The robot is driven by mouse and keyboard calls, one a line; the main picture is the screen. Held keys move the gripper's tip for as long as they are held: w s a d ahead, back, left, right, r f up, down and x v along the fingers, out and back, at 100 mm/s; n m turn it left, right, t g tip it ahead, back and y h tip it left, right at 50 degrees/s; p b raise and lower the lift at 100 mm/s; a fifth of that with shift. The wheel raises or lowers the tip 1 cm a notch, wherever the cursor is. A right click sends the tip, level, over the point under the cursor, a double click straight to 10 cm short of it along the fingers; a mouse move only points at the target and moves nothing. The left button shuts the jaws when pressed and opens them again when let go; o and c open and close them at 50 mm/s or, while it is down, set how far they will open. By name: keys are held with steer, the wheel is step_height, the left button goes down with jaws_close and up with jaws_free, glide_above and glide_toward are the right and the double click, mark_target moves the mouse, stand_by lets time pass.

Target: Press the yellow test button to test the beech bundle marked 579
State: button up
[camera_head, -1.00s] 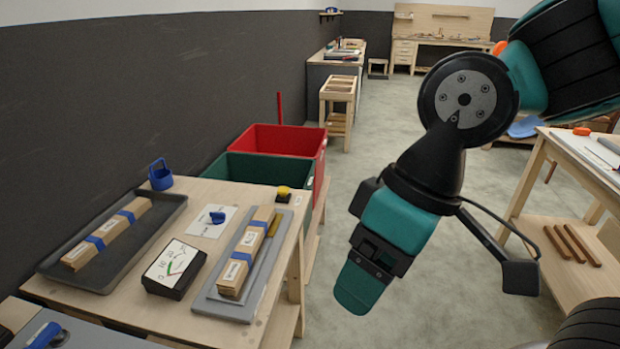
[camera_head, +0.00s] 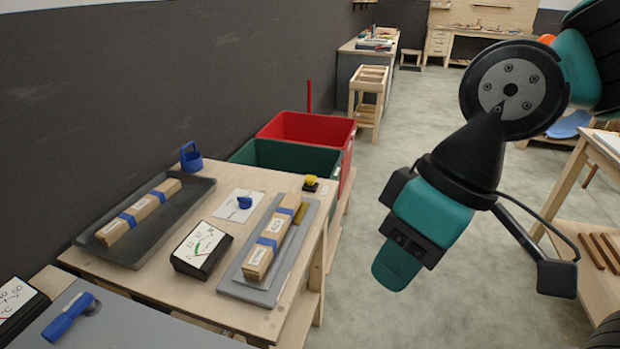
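The yellow test button (camera_head: 311,180) sits on a small dark base at the table's back right corner. A wooden bundle (camera_head: 271,240) with blue bands lies on a grey plate (camera_head: 262,295) in front of it; its label is too small to read. A second banded bundle (camera_head: 138,213) lies in a dark tray (camera_head: 190,207) at the left. A meter (camera_head: 201,250) with a dial face stands between them. My gripper (camera_head: 396,266) hangs over the floor right of the table, apart from the button and holding nothing I can see. Its finger opening cannot be made out.
A blue knob (camera_head: 244,202) sits on a white card, and a blue basket-like holder (camera_head: 190,157) stands behind the tray. Green (camera_head: 290,158) and red (camera_head: 310,130) bins stand behind the table. Another bench with a blue-handled tool (camera_head: 70,318) is at lower left. Floor is clear below my gripper.

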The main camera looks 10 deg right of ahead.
jaws_close()
stand_by(1.3)
